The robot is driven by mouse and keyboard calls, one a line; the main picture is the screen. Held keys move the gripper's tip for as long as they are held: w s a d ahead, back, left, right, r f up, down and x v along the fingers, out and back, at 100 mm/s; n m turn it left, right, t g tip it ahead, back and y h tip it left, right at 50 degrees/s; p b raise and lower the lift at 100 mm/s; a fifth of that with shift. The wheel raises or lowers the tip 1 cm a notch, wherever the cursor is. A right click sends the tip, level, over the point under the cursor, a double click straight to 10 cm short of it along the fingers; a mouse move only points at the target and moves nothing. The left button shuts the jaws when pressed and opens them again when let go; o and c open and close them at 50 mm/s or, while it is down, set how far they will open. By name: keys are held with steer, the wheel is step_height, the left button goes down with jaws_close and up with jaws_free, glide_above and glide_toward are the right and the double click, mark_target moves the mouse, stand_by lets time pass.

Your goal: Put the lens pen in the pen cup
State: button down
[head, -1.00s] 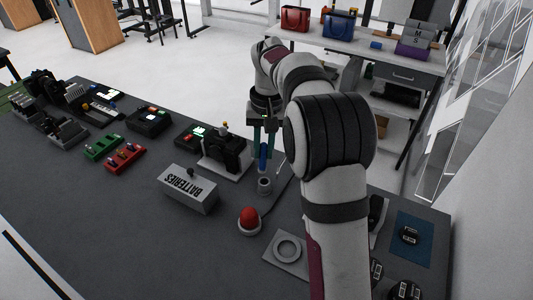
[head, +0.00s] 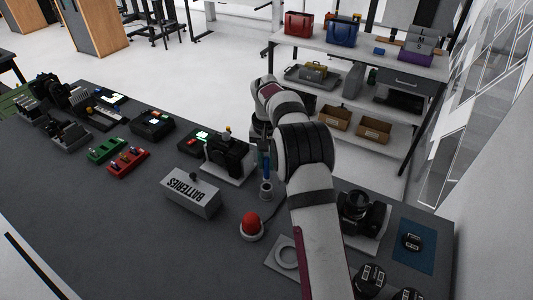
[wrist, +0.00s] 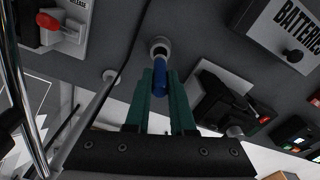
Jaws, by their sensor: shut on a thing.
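The blue lens pen (wrist: 160,86) is between the green fingers of my gripper (wrist: 161,76) in the wrist view. The pen's far end points at the pen cup (wrist: 160,46), a small grey cylinder with a dark opening. In the head view the pen cup (head: 266,189) stands on the table right of the batteries box, and the pen (head: 266,169) is upright just above or at its mouth. I cannot tell whether the tip is inside. My arm hides part of my gripper (head: 264,161) in the head view.
A camera on a stand (head: 226,156) is close left of the pen cup. The batteries box (head: 190,196) and a red dome button (head: 251,224) stand nearby. A grey ring plate (head: 285,255) lies in front, partly behind my arm. A cable passes the cup.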

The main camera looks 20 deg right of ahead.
mark_target(267, 178)
steer(key=shift+f, duration=1.05)
steer(key=shift+f, duration=2.5)
steer(key=c, duration=0.7)
jaws_free()
step_height(267, 178, up, 15)
steer(key=shift+s+a+r, duration=0.1)
steer(key=shift+s+r, duration=0.05)
steer(key=shift+r, duration=0.2)
